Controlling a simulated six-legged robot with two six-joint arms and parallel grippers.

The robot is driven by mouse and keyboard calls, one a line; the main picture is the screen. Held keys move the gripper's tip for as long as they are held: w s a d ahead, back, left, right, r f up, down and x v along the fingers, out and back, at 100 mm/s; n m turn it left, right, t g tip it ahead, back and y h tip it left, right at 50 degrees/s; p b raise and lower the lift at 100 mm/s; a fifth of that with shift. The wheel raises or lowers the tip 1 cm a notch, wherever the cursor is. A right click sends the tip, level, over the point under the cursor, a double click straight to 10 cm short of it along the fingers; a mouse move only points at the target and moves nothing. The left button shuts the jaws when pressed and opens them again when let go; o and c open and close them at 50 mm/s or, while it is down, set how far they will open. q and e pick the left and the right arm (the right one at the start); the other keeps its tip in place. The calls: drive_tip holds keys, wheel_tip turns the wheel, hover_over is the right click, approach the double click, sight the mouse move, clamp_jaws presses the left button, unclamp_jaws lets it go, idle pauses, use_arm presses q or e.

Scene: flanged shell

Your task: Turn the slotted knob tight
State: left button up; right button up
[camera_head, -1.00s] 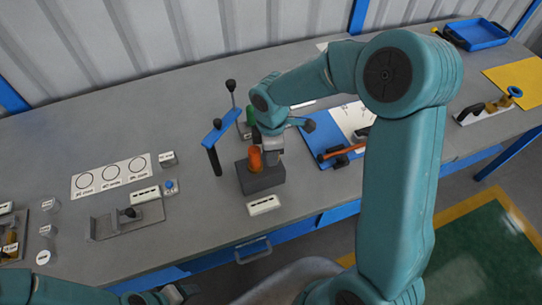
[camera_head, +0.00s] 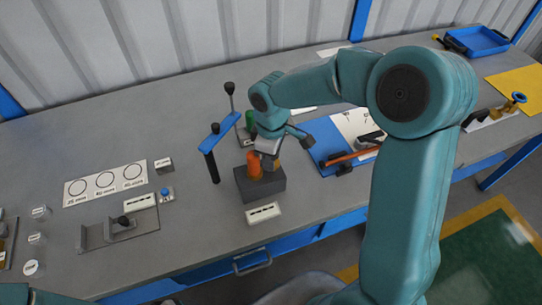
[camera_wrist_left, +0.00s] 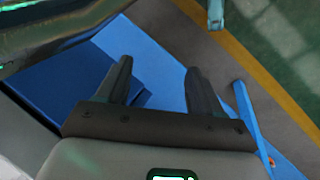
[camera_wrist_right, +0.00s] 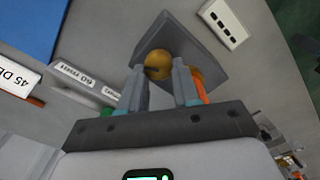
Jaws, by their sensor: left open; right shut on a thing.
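The dark grey block (camera_head: 259,186) sits near the table's front edge, with an orange upright part (camera_head: 255,167) on top. In the right wrist view a round yellow-orange piece (camera_wrist_right: 158,64), seemingly the slotted knob, lies between the fingertips at the block (camera_wrist_right: 190,48); orange (camera_wrist_right: 204,88) also shows behind one finger. My right gripper (camera_head: 269,160) is shut on this piece, pointing down at the block. The fingers hide much of it, and I cannot make out its slot clearly. My left gripper (camera_wrist_left: 158,82) is open and empty, away from the block.
A blue-topped T-shaped stand (camera_head: 219,133) rises left of the block. A white labelled piece (camera_head: 263,213) lies in front. A green part (camera_head: 250,121) stands behind, and a blue board (camera_head: 325,140) lies to the right. A grey fixture (camera_head: 108,233) is at left.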

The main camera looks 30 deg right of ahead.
drive_tip(key=shift+s, duration=0.1)
drive_tip(key=o, duration=1.1)
drive_tip(key=shift+c, duration=0.2)
drive_tip(key=shift+r, duration=0.45)
wheel_tip(320, 180, up, 15)
drive_tip(key=shift+r, duration=0.2)
